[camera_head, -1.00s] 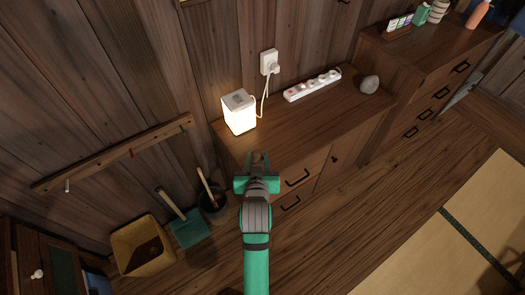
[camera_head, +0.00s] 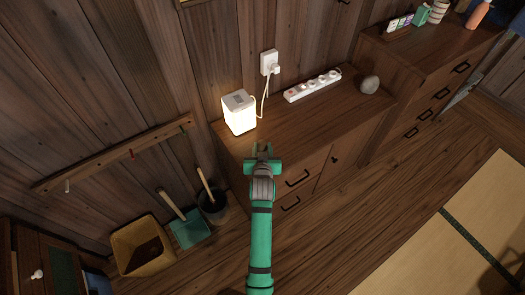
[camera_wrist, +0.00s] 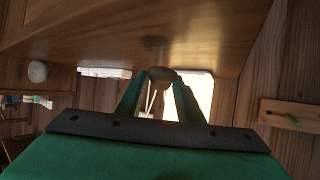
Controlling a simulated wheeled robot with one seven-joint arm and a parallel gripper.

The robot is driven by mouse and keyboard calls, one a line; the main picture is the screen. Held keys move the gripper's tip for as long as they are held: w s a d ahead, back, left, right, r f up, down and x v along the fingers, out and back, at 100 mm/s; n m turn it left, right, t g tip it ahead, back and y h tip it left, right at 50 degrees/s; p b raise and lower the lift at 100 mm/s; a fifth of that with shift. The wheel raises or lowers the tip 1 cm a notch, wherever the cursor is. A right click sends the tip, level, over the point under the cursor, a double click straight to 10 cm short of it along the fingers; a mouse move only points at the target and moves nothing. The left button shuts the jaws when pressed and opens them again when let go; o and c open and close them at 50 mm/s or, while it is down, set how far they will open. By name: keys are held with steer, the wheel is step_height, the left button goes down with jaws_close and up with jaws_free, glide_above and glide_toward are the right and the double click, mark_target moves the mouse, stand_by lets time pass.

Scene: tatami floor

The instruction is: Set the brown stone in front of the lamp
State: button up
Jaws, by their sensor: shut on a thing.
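The lamp (camera_head: 239,112) is a glowing white box at the left end of the low wooden cabinet. In the wrist view its bright side (camera_wrist: 201,84) shows behind my fingers. My gripper (camera_head: 263,149) is over the cabinet's front edge, below and to the right of the lamp in the head view. In the wrist view my gripper (camera_wrist: 161,84) is shut on a small brown stone (camera_wrist: 162,74) between its fingertips. The stone can hardly be made out in the head view. The stone is apart from the lamp as far as I can tell.
A white power strip (camera_head: 312,86) and a grey stone (camera_head: 369,85) are farther right on the cabinet top (camera_head: 300,120). A lamp cord runs to the wall outlet (camera_head: 269,63). The top between lamp and grey stone is mostly clear. A bin (camera_head: 142,244) stands on the floor.

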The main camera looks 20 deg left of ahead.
steer(key=shift+f, duration=0.9)
steer(key=shift+f, duration=0.15)
steer(key=o, duration=1.1)
